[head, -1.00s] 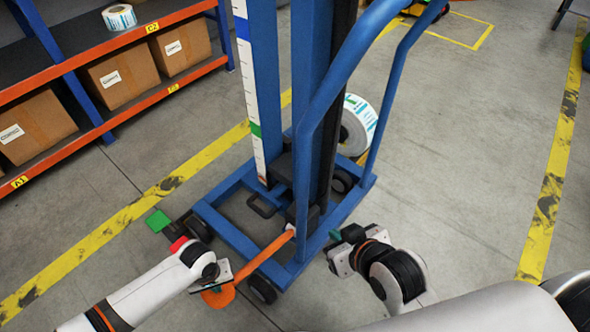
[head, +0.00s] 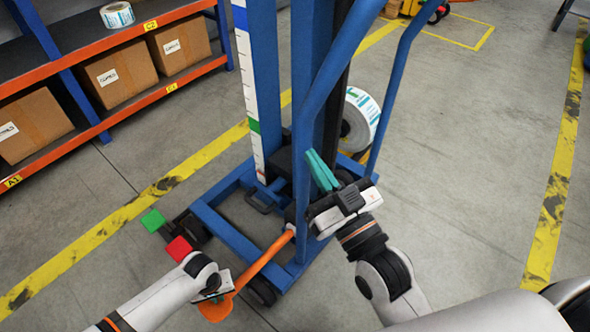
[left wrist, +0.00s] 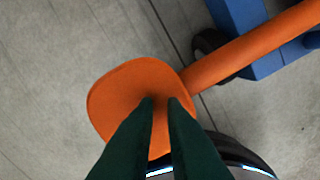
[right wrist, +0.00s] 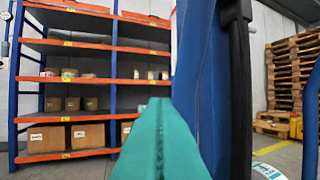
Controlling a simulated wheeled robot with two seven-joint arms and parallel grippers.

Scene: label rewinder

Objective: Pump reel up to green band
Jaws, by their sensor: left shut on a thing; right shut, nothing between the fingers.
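A blue lift truck (head: 262,65) stands before me, with a white scale on its mast and a green band (head: 254,126) on it. The label reel (head: 361,119) shows behind the mast, partly hidden by the blue handle rails. An orange pump lever (head: 264,262) slants from the mast foot to a flat orange end (left wrist: 120,98). My left gripper (left wrist: 160,103) is shut on that end; in the head view the wrist partly covers it.
A red pedal (head: 179,249) and a green pedal (head: 153,220) stick out left of the truck base. Shelves with cardboard boxes (head: 117,77) are at the left. Pallets (right wrist: 298,75) show in the right wrist view. Open floor lies to the right.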

